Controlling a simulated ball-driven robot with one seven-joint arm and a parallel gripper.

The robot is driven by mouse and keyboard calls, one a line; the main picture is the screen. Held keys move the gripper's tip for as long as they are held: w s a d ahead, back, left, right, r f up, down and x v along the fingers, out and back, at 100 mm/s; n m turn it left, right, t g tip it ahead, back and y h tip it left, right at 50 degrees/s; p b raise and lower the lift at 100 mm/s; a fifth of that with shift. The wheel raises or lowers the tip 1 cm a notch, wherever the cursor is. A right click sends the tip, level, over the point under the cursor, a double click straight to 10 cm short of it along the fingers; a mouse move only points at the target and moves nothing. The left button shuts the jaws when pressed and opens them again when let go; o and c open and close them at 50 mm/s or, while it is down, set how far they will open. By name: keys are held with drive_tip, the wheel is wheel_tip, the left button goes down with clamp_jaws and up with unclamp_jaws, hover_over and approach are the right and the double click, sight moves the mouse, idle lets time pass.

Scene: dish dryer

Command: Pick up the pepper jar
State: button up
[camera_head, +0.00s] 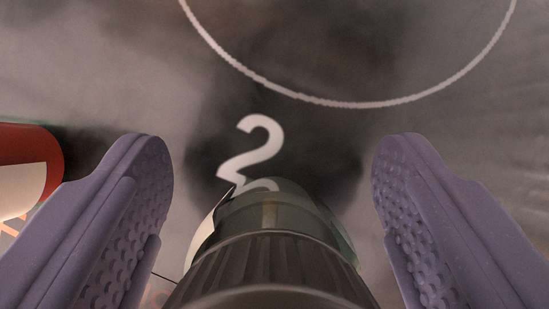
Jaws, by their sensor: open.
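The pepper jar (275,260) shows at the bottom middle of the head camera view. It has a dark ribbed cap close to the camera and a glassy greenish body beyond it. My gripper (272,165) is open, with one purple dimpled finger on each side of the jar. Gaps show between the jar and both fingers, so neither finger visibly touches it. The near part of the cap is cut off by the bottom edge of the picture.
A red and cream rounded object (28,165) lies at the left edge, just outside the left finger. The grey, smudged surface (330,60) carries a white curved line and a white figure like a 2. The surface ahead is clear.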

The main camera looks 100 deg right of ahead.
drive_tip(key=shift+r, duration=0.1)
drive_tip(key=shift+c, duration=1)
drive_tip(key=c, duration=0.9)
drive_tip(key=shift+r, duration=0.1)
